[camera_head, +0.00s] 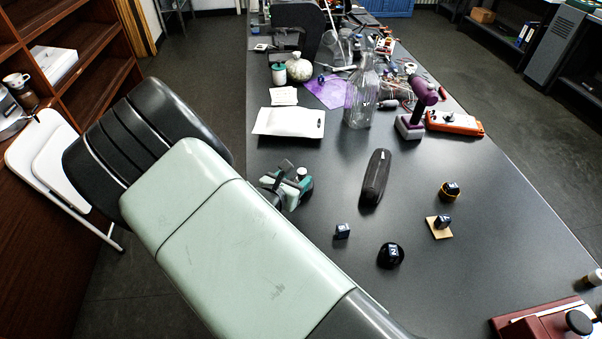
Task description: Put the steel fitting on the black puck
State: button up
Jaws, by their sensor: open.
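The black puck (389,260) lies on the dark tabletop at lower middle. A dark patch with pale marks shows on its top; I cannot tell whether this is a separate piece. A small dark block (342,231) with a bluish face sits on bare table to its left. Similar dark pieces sit on a tan square tile (437,232) and on an amber-rimmed round base (447,196) to the right. None is clearly recognisable as the steel fitting at this size.
A long black case (375,178), clear bottle (361,98) and purple drill (417,110) stand farther back. A dark red device (542,319) is at lower right. Table right of the tile is clear.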

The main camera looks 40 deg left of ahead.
jog(key=v, duration=0.7)
jog(key=w+d+r+m+g+h, duration=0.2)
jog(key=w+d+r+m+h, duration=0.4)
jog(key=w+d+r+m, duration=0.5)
jog(key=d+r+m+g+h, duration=0.35)
jog(key=d+r+m, duration=0.65)
jog(key=d, duration=0.6)
jog(key=s+d+r+m+g+y, duration=0.2)
jog(key=s+d+r+m, duration=0.25)
jog(key=d, duration=0.25)
jog(key=s+d+r+m+g+y, duration=0.2)
jog(key=s+d+r+m, duration=0.25)
jog(key=d, duration=0.25)
jog(key=s+d+r+m+t+y, duration=0.1)
jog(key=s+d+r+m+y, duration=0.2)
jog(key=s+r+m, duration=0.2)
jog(key=s+m, duration=0.2)
jog(key=s, duration=0.2)
jog(key=shift+r+t, duration=0.2)
jog(key=shift+t, duration=0.15)
